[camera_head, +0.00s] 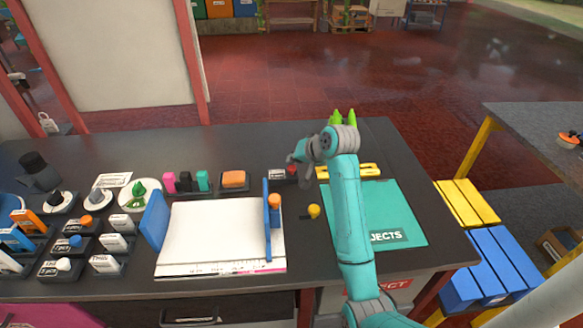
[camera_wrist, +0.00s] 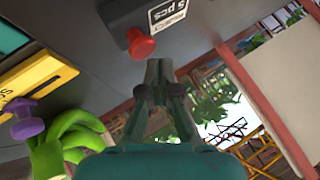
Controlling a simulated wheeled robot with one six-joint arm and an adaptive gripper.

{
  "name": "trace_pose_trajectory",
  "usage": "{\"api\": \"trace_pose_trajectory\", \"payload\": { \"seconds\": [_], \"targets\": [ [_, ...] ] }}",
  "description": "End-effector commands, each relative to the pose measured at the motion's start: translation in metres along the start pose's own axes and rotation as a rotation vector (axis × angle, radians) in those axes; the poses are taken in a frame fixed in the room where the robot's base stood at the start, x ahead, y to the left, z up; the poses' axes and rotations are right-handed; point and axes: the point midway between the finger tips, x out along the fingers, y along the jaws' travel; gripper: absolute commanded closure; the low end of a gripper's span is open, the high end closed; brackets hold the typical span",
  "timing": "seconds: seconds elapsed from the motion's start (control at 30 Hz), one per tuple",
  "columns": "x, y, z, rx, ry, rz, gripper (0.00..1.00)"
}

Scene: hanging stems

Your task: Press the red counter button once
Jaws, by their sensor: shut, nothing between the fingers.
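The red counter button (camera_wrist: 141,44) sticks out of a dark grey box (camera_wrist: 125,15) with a white label reading "5 pcs" in the wrist view. In the head view the button (camera_head: 292,170) is a small red spot at the right end of the labelled box, partly hidden by my gripper. My gripper (camera_wrist: 158,68) is shut and empty. Its fingertips are close to the red cap, with a small gap showing in the wrist view. In the head view my gripper (camera_head: 293,158) is just above and behind the button.
A white board (camera_head: 215,228) with blue sides and a teal mat (camera_head: 390,220) are in front.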

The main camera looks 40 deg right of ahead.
Motion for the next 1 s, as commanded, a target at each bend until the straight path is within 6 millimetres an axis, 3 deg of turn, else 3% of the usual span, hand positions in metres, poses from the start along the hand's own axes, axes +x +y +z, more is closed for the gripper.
{"api": "trace_pose_trajectory", "payload": {
  "seconds": [1.0],
  "targets": [
    [0.0070,0.0052,0.0052,0.000,0.000,0.000,1.00]
  ]
}}
